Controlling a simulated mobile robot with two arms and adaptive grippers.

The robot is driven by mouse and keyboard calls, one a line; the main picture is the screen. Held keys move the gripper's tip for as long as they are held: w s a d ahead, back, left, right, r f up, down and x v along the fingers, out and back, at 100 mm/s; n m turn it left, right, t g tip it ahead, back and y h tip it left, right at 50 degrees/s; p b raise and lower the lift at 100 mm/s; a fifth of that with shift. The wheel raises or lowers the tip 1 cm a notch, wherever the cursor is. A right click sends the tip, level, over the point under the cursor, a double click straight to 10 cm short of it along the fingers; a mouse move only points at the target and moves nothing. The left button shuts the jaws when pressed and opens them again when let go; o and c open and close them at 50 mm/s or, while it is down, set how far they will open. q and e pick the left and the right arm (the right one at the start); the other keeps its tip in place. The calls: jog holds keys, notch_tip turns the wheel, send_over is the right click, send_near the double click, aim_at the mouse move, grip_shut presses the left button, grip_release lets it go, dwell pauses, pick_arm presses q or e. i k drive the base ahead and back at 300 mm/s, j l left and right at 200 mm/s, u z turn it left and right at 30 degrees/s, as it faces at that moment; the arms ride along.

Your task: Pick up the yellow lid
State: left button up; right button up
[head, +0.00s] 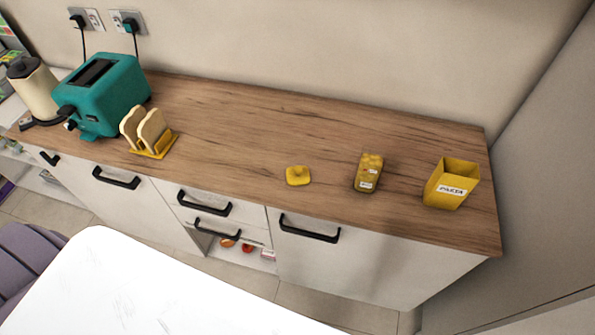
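The yellow lid (298,176) lies flat on the wooden counter, near its front edge, with a small knob on top. To its right stands a yellow container with a white label (368,173); its top looks filled or bumpy. Further right is an open-topped yellow canister (450,184) with a label that seems to read "PASTA". Nothing touches the lid. Neither of my grippers shows in the head view.
The wooden counter (240,125) is clear around and behind the lid. A teal toaster (106,95), a cream kettle (34,88) and a toast rack with bread (150,147) stand at the left. Black handles (309,229) stick out from the cabinet fronts. A white surface (150,290) fills the lower left.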

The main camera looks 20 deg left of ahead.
aim_at(299, 175)
jog(key=j+z, duration=0.25)
jog(key=j, duration=0.2)
jog(key=k+j+z, duration=0.2)
jog(key=j, duration=0.2)
jog(key=k+j+z, duration=0.1)
jog(key=j+z, duration=0.15)
jog(key=j, duration=0.2)
jog(key=k+j+z, duration=0.25)
jog(key=i+j, duration=0.05)
jog(key=j, duration=0.1)
